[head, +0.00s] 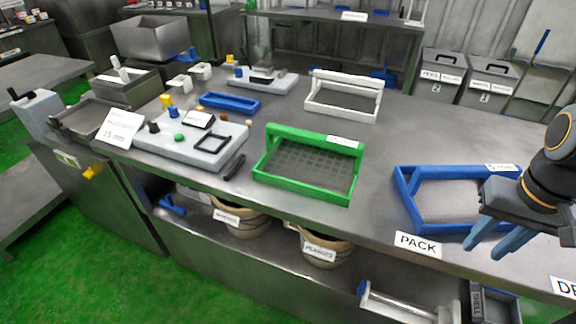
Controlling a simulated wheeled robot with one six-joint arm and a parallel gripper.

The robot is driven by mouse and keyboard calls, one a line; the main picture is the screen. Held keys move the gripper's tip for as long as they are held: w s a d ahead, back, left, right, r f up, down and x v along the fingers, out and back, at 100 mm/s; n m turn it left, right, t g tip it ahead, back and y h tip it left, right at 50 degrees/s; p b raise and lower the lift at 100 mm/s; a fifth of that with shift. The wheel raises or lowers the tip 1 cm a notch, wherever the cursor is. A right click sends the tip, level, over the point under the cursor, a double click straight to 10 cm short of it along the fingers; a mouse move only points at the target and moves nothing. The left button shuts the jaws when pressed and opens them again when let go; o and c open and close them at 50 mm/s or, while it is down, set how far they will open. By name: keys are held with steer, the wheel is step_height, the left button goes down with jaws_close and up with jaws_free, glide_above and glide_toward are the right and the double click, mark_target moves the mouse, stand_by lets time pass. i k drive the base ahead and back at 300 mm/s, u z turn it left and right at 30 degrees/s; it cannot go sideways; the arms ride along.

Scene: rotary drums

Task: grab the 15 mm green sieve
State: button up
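The green sieve (279,182) lies on the metal bench near the middle of the head view. It has a rectangular green frame, a dark grid mesh and a raised green handle bar at the back with a white label too small to read. My gripper (487,248) is at the right, well away from the green sieve, in front of the right part of a blue sieve (404,196). Its two blue-grey fingers are apart, with nothing seen between them. Whether it touches the blue sieve cannot be told.
A white sieve (340,109) stands behind the green one. A grey scale-like machine (190,146) and a small blue tray (229,102) are to its left. Bare bench lies between the green and blue sieves.

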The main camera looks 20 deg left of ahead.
mark_target(325, 168)
steer(key=u, duration=0.05)
steer(key=k, duration=0.45)
steer(key=u, duration=1.05)
steer(key=i, duration=0.5)
steer(key=z, duration=2.35)
steer(key=k, duration=1.05)
steer(key=u, duration=1.4)
steer(key=i, duration=0.5)
steer(key=z, duration=0.05)
